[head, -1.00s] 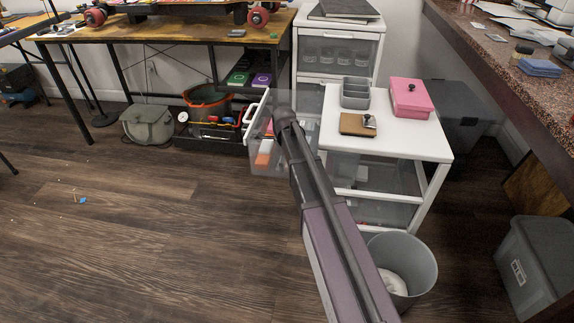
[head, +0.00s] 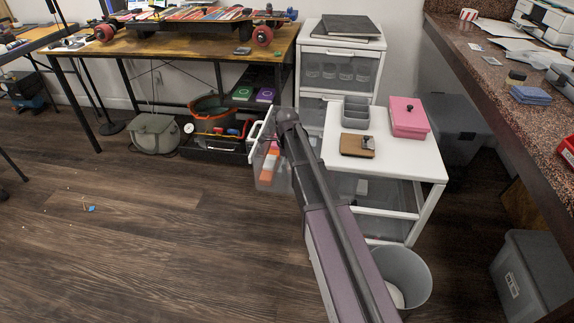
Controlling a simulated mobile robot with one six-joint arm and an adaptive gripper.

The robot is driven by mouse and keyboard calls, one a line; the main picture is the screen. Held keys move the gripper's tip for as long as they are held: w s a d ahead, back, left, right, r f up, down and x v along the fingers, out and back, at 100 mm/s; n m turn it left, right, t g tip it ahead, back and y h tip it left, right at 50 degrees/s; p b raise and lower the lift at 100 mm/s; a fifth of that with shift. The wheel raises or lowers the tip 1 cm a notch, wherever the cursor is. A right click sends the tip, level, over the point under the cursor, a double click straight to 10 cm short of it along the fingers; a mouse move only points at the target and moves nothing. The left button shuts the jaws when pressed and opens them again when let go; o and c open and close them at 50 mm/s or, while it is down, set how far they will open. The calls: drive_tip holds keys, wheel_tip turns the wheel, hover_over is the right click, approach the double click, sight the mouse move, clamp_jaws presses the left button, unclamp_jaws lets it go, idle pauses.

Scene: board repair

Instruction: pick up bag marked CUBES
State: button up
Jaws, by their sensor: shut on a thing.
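No label reading CUBES can be made out. A clear drawer (head: 267,182) stands pulled out at the left of the white drawer unit (head: 430,172). Orange and white packets (head: 270,163) lie inside it; I cannot tell whether one is the bag. My arm rises from the bottom of the head view, and its upper joint is in front of the drawer's right part. My gripper does not show; the far part of the arm is hidden behind that joint.
A grey bin (head: 415,272) stands below on the right. A long workbench (head: 195,39) stands behind. The floor at left is mostly open.

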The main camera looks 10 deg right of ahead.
wheel_tip(320, 180, up, 11)
drive_tip(key=p, duration=1)
drive_tip(key=shift+f, duration=0.1)
idle(0.3)
